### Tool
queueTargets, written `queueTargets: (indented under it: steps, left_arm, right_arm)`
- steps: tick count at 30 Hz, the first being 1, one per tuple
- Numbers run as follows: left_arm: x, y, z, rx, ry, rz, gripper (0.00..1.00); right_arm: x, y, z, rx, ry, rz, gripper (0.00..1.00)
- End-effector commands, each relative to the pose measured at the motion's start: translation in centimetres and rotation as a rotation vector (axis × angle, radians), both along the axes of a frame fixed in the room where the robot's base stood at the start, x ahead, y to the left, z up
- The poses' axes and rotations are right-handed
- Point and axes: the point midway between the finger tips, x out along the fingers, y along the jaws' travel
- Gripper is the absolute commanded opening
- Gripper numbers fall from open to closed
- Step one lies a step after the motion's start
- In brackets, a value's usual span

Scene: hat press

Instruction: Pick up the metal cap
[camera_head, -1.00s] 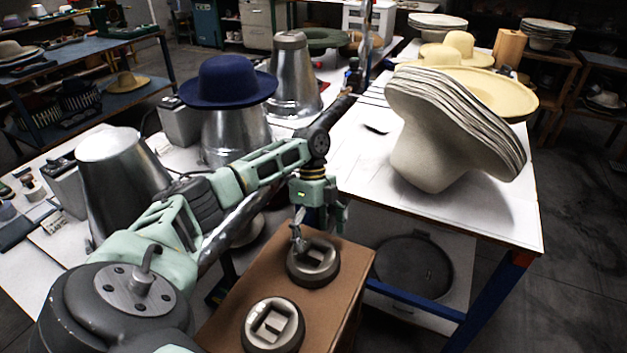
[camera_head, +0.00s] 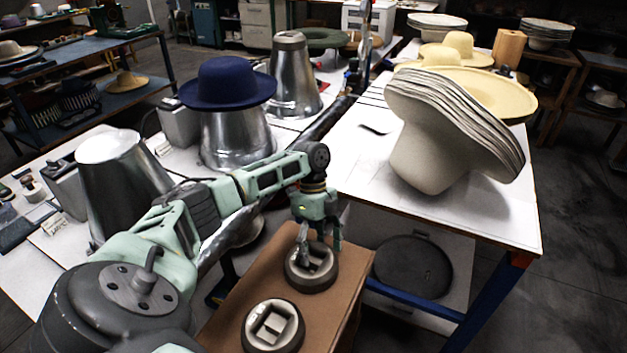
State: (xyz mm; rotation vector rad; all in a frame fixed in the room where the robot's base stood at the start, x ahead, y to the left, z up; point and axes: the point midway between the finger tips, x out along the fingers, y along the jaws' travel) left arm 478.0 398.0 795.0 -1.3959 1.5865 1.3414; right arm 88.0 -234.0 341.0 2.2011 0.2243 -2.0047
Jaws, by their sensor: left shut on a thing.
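Two round metal caps with dark rims and pale, recessed centres crossed by a raised bar sit on a brown box top (camera_head: 250,270). My left gripper (camera_head: 319,256) points down over the farther metal cap (camera_head: 297,279), with its fingers at the raised middle. It is shut on that cap, which still appears to rest on the box top. The fingers hide part of the cap's centre. The nearer cap (camera_head: 288,335) stands apart from the gripper, towards the front. My right gripper is not in view.
A white table (camera_head: 480,225) on the right bears a tilted stack of pale hats (camera_head: 430,165). On the left, metal hat blocks (camera_head: 125,190) stand on another white table, one under a blue hat (camera_head: 226,82). A dark round lid (camera_head: 413,267) lies below the right table.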

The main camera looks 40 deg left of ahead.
Motion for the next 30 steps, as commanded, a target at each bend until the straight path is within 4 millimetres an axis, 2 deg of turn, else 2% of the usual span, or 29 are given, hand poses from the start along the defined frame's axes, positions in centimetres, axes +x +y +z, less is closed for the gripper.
queueTargets:
  steps: [2,17,30]
  left_arm:
    - [-0.59,-0.1,-0.48,0.0,0.02,-0.004,0.48]
    - [-0.87,-0.11,-0.71,0.001,0.031,-0.004,0.05]
    - [-0.69,-0.09,0.27,0.001,0.026,-0.004,0.05]
  right_arm:
    - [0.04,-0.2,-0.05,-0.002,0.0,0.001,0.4]
    - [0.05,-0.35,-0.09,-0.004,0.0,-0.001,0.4]
    - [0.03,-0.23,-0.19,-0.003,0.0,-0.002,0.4]
